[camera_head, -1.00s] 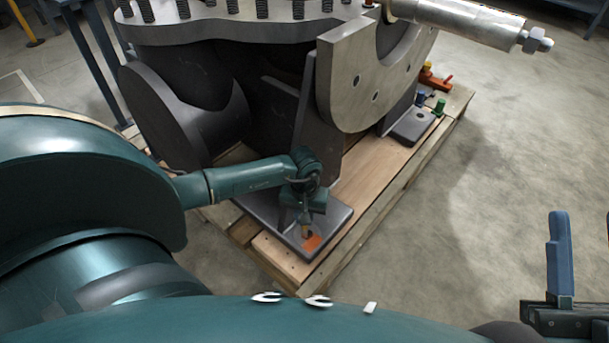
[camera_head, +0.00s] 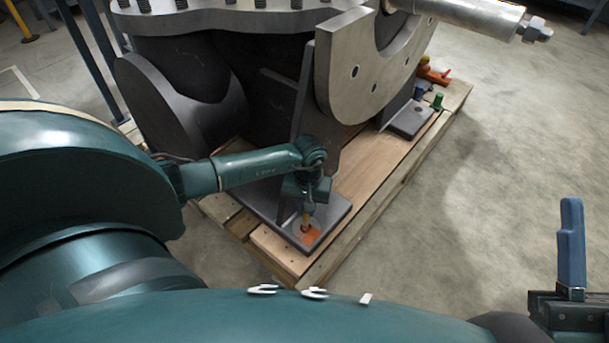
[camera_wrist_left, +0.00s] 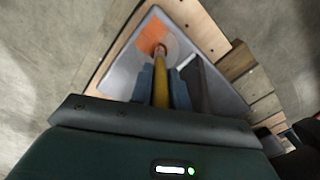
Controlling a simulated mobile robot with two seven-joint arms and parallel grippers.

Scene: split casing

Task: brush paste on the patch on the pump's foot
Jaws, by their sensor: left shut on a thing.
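The orange patch (camera_head: 314,238) is on the near corner of the pump's grey foot plate (camera_head: 336,213); it also shows in the left wrist view (camera_wrist_left: 148,36). My left gripper (camera_head: 306,208) is above the foot, shut on a brush with a yellow handle (camera_wrist_left: 160,92). Its blue fingers (camera_wrist_left: 160,84) are on either side of the handle. The brush points down, and its dark reddish tip (camera_wrist_left: 160,51) is at the patch's edge. I cannot tell whether it touches. My right gripper (camera_head: 571,245) is at the lower right, away from the pump, with a blue finger pointing up.
The pump (camera_head: 270,95) rises behind the foot on a wooden pallet (camera_head: 350,240). A grey flange (camera_head: 350,75) overhangs nearby. A second foot (camera_head: 408,122) with small blue and green items (camera_head: 438,101) lies farther back. The floor (camera_head: 500,180) at right is clear.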

